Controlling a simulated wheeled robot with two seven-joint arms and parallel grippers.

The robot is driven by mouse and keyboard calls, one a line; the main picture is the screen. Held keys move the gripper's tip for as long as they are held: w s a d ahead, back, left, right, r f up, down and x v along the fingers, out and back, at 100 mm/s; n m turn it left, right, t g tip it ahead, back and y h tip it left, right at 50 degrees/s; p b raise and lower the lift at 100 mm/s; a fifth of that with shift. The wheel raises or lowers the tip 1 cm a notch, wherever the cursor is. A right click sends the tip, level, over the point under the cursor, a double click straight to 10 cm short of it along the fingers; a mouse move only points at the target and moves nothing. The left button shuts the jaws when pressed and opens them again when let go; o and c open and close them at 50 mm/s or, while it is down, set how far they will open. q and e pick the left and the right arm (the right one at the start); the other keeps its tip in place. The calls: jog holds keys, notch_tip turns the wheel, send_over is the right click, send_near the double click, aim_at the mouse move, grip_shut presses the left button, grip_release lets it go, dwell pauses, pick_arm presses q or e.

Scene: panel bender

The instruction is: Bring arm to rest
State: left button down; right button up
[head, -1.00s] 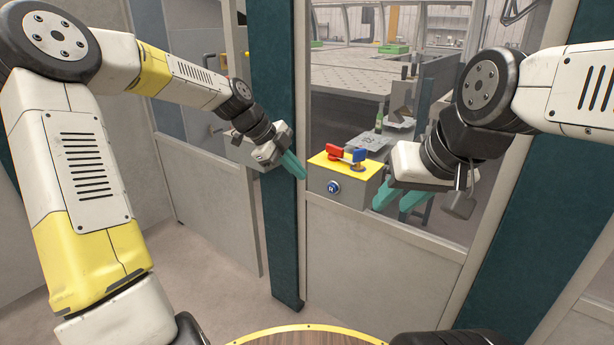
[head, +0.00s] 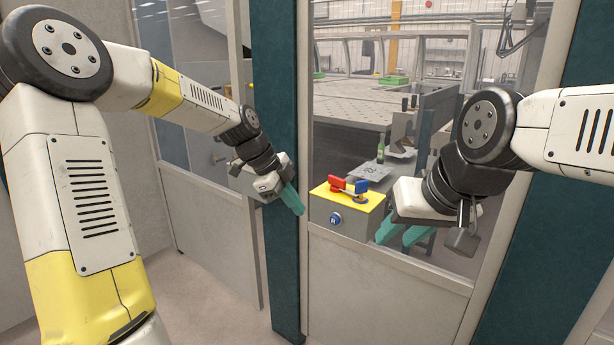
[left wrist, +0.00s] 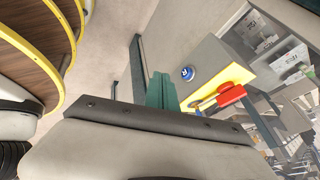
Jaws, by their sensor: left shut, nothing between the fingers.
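My left gripper (head: 297,201) has its teal fingers together with nothing between them. It hangs in front of the dark teal post, just left of the control box in the head view. In the left wrist view the closed fingers (left wrist: 160,92) point toward the box. My right gripper (head: 404,235) is at the box's lower right in the head view. Its two teal fingers are apart, and I see nothing between them. Both arms are bent, with the grippers pointing forward and down.
The grey control box (head: 340,221) has a yellow top, a red and blue part (head: 349,186) and a blue button (head: 335,219). A dark teal post (head: 279,120) stands left of it.

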pick_arm(q)
jog(key=s+a+r+n+t+y, duration=0.1)
jog(key=s+a+r+n, duration=0.1)
jog(key=s+n, duration=0.5)
jog(key=s+a+r+n+t+y, duration=0.1)
jog(key=s+a+r+n, duration=0.2)
jog(key=s+n, duration=0.3)
jog(key=s+a+r+n+t+y, duration=0.1)
jog(key=s+a+n, duration=0.4)
jog(key=s, duration=0.5)
notch_tip(320, 180, up, 2)
jog(key=n+t, duration=0.1)
jog(key=n, duration=0.1)
jog(key=shift+s+r+n+y, duration=0.25)
jog(key=shift+s+n+y, duration=0.05)
jog(key=shift+s+y, duration=0.1)
